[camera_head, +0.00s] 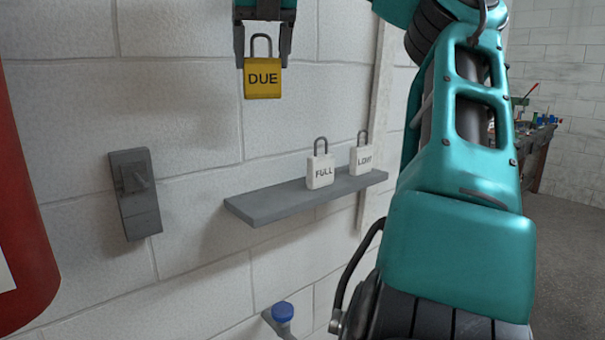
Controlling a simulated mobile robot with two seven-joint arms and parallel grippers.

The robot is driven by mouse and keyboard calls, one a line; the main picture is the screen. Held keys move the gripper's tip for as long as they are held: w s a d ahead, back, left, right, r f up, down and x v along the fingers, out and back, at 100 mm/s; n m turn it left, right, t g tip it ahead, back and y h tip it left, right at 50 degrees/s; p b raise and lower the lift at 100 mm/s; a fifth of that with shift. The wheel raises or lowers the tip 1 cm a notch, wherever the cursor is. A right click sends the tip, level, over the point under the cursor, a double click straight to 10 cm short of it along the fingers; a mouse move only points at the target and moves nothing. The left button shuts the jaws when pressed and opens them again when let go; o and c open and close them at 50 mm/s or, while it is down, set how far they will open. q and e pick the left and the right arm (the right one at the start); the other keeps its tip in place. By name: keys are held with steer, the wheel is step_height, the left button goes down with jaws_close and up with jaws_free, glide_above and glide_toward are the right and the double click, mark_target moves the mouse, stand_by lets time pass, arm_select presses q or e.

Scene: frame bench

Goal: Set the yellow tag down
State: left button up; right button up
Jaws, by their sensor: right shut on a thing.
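The yellow tag (263,80), shaped like a padlock and marked "DUE", hangs upright with its grey loop at the top. My right gripper (264,50) is shut on the loop of the tag, near the top edge of the picture. The tag is in the air, above and left of a grey wall shelf (262,208), and touches nothing else that I can see. My left gripper does not show.
Two white tags, "FULL" (320,168) and one partly legible (361,157), stand on the shelf's right half. The shelf's left part is bare. A grey switch box (135,195) is on the wall. A red cylinder (22,220) stands at the left edge, a blue knob (283,312) below.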

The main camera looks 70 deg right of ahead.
steer(key=shift+f+b, duration=0.65)
steer(key=shift+f, duration=9.05)
steer(key=shift+f, duration=0.1)
steer(key=shift+f+b, duration=0.15)
steer(key=shift+b, duration=0.15)
steer(key=o, duration=1)
steer(key=shift+o, duration=0.2)
steer(key=shift+r+p, duration=0.45)
steer(key=shift+r, duration=0.15)
steer(key=v, duration=1.1)
steer(key=shift+p, duration=0.4)
